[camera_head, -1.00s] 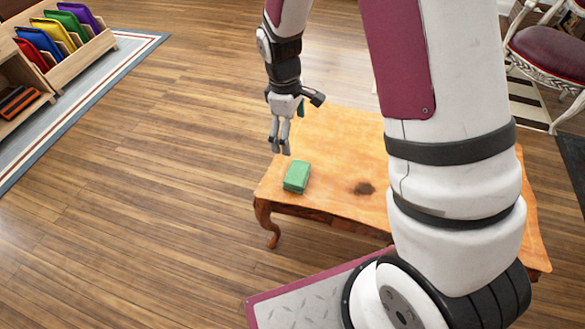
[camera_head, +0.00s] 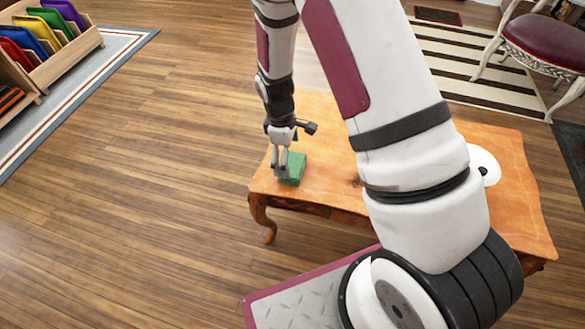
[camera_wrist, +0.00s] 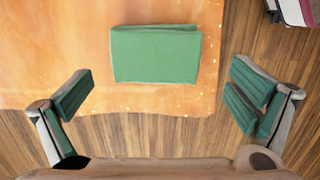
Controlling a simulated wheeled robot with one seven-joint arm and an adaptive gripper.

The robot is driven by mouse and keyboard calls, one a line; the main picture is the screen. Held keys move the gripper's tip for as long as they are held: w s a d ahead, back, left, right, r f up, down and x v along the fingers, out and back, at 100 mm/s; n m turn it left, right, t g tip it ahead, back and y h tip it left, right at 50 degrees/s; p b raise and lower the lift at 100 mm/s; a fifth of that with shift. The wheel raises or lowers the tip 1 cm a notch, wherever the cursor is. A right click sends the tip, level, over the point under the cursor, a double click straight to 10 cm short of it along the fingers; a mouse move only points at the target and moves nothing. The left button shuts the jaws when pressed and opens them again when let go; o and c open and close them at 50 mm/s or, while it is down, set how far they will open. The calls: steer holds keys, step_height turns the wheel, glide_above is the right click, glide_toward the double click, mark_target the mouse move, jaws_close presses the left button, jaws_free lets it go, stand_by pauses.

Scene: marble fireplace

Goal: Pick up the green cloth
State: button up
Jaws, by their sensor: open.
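The green cloth (camera_head: 293,168) is a folded block lying on the wooden table (camera_head: 330,193), close to the table's left front corner. In the wrist view the cloth (camera_wrist: 156,54) lies flat near the table edge, ahead of and between the two fingers. My gripper (camera_head: 281,172) is at the cloth in the head view, pointing down and partly covering its left side. In the wrist view my gripper (camera_wrist: 160,100) is open, its green-padded fingers wide apart on either side, with nothing between them. How high the fingertips are above the table is hard to tell.
A dark mark shows on the tabletop, partly behind my arm. A shelf (camera_head: 70,55) with coloured trays stands at the upper left on a rug. A red-seated chair (camera_head: 545,40) stands at the upper right by a striped rug (camera_head: 470,65). The floor left of the table is clear.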

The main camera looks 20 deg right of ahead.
mark_target(293, 164)
steer(key=f+b, duration=0.1)
steer(key=f, duration=0.1)
steer(key=d+f, duration=0.1)
steer(key=f, duration=0.2)
steer(key=shift+s+b, duration=0.1)
steer(key=shift+b, duration=0.25)
steer(key=shift+r, duration=0.1)
steer(key=c, duration=1)
steer(key=shift+r, duration=0.1)
steer(key=shift+c, duration=0.2)
steer(key=shift+r+p, duration=0.35)
steer(key=shift+r, duration=0.25)
step_height(293, 164, up, 2)
steer(key=shift+r+p, duration=0.25)
steer(key=shift+p, duration=0.25)
steer(key=s+a+r+p, duration=0.1)
steer(key=s+a+p, duration=0.1)
steer(key=s+a, duration=0.7)
steer(key=s, duration=0.4)
steer(key=shift+a+p, duration=0.2)
steer(key=shift+p, duration=0.1)
